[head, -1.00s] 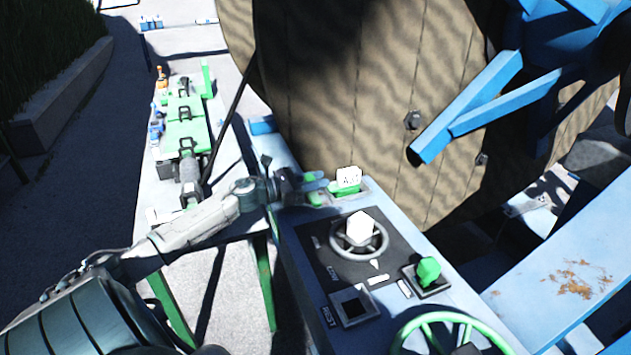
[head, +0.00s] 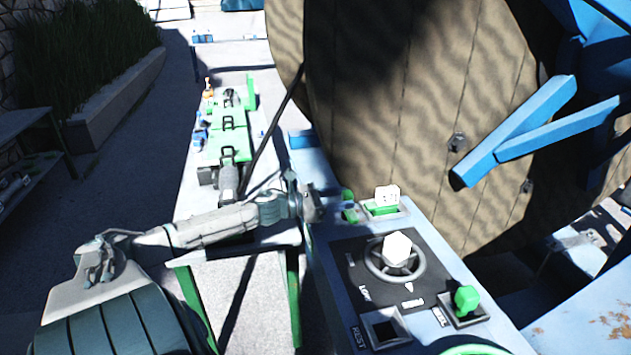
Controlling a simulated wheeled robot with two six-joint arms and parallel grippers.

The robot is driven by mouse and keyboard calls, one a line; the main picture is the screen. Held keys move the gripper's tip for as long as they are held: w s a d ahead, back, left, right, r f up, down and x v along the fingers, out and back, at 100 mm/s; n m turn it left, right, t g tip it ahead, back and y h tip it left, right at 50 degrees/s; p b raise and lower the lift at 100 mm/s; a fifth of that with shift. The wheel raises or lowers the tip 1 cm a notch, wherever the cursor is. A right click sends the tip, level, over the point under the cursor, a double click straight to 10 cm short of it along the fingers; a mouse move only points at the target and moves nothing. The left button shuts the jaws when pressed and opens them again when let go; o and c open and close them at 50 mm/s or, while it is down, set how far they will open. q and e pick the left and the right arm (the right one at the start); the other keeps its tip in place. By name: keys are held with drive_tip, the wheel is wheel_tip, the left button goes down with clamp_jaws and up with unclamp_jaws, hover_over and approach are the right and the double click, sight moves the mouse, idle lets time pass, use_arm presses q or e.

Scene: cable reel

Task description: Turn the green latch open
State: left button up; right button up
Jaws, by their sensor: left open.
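A small upright green piece (head: 349,206) stands at the far left corner of the blue control box; it may be the latch. Just right of it is a green block with a white tag (head: 387,198) in a pale frame. A green knob (head: 466,298) sits on a dark square plate at the box's right side. My left gripper (head: 313,205) is open and empty, left of the small green piece, with a gap between them. Its fingers are small and partly turned from view. My right gripper is not in view.
The control box (head: 330,290) carries a grey handwheel with a white hub (head: 397,249) and a dark square socket (head: 382,327). A large wooden reel (head: 400,100) rises behind it, with blue arms (head: 515,135). A bench (head: 185,190) with green cases stands left.

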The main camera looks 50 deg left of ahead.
use_arm(q)
drive_tip(key=shift+s+a, duration=0.35)
drive_tip(key=shift+s, duration=0.3)
drive_tip(key=p+v, duration=0.3)
drive_tip(key=v, duration=0.1)
drive_tip(key=shift+r, duration=0.2)
drive_tip(key=shift+s+a+f+p, duration=0.1)
drive_tip(key=shift+s+a+p, duration=0.25)
drive_tip(key=shift+s+p, duration=0.3)
